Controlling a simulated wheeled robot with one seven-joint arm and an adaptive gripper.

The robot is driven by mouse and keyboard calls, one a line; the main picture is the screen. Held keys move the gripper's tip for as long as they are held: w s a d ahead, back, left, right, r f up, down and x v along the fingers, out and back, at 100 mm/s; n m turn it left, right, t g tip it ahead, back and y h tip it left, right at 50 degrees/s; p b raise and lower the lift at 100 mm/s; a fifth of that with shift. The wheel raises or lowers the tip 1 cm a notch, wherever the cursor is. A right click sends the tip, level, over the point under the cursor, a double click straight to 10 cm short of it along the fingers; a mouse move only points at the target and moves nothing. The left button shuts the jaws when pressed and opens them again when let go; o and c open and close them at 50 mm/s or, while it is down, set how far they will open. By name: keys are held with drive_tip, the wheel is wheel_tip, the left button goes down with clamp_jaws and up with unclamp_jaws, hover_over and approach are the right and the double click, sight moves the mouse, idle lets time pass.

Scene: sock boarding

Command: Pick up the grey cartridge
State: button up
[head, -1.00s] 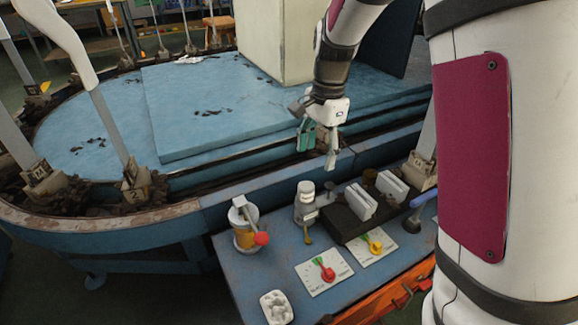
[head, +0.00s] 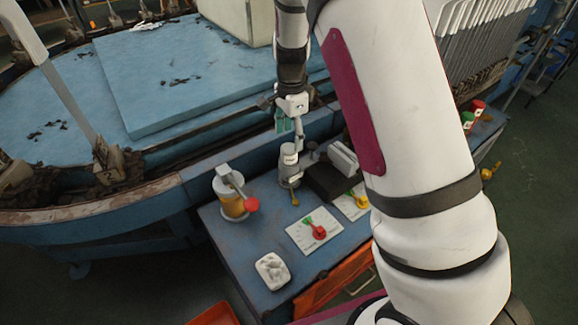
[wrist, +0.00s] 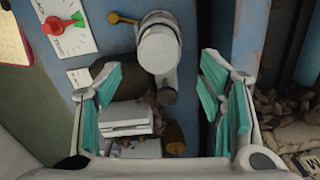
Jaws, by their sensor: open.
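A grey upright cylinder with a pale round top, the likely grey cartridge (head: 289,168), stands on the blue side table (head: 235,262), beside a dark block. In the wrist view the grey cartridge (wrist: 158,48) shows from above, near the top centre, beyond the line between the fingertips. My gripper (head: 287,122) hangs above and just behind it in the head view, not visibly touching it. In the wrist view my gripper (wrist: 160,92) is open, with its teal finger pads wide apart and nothing held. The cartridge's lower part is partly hidden in the wrist view.
The dark block (head: 322,182) with white plates (head: 343,157) stands right of the cartridge. An amber jar (head: 232,207) with a red-knobbed lever stands left. Dial cards (head: 314,232) and a white dish (head: 272,271) lie in front. The blue machine's rim (head: 240,155) runs behind.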

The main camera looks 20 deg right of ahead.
sight(290, 147)
drive_tip(key=shift+s+a+f+b, duration=0.1)
drive_tip(key=shift+f+b, duration=1.35)
drive_tip(key=shift+f, duration=1.2)
drive_tip(key=shift+c, duration=0.6)
drive_tip(key=c, duration=1.3)
